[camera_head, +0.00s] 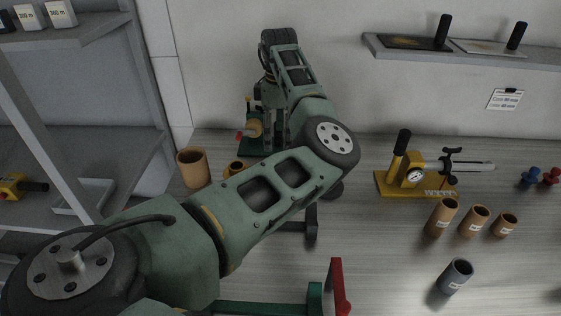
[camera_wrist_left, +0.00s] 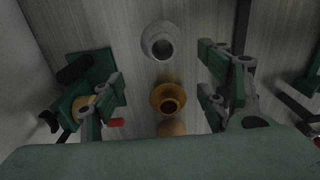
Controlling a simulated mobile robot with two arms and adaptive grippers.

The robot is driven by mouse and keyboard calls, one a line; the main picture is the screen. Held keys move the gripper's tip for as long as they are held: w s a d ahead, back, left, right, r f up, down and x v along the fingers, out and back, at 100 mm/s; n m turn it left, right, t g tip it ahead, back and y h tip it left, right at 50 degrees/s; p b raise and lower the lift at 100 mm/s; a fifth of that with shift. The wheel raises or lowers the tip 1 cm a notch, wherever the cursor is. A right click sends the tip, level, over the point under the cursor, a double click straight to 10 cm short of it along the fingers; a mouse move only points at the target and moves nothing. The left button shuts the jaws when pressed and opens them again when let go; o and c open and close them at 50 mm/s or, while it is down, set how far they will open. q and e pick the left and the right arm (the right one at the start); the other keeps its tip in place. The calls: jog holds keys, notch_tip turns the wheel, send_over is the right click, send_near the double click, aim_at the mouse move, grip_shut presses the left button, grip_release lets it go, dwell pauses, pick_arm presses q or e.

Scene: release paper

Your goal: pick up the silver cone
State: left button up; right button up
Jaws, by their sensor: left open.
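The silver cone (camera_wrist_left: 160,42) shows in the left wrist view, upper middle, upright on the table with its open hole facing the camera. In the head view I cannot see it; my left arm covers that area. My left gripper (camera_wrist_left: 158,75) is open and empty, one finger on each side of the picture. The cone lies between and slightly beyond the fingertips, apart from both. Just below it in that view is a gold cone (camera_wrist_left: 168,98), also between the fingers. My right gripper is not in view.
A green device with a tan roll (camera_wrist_left: 85,95) stands close to the left finger. A brown tube (camera_head: 193,168) stands at the left. A yellow gauge tool (camera_head: 412,172), several brown tubes (camera_head: 441,217) and a grey tube (camera_head: 456,276) stand at the right. A shelf (camera_head: 80,125) borders the left.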

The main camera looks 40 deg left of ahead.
pick_arm(q)
notch_tip(320, 180, down, 12)
jog(key=b, duration=0.4)
jog(key=shift+d+f, duration=0.1)
jog(key=shift+f, duration=0.7)
jog(key=c, duration=1.3)
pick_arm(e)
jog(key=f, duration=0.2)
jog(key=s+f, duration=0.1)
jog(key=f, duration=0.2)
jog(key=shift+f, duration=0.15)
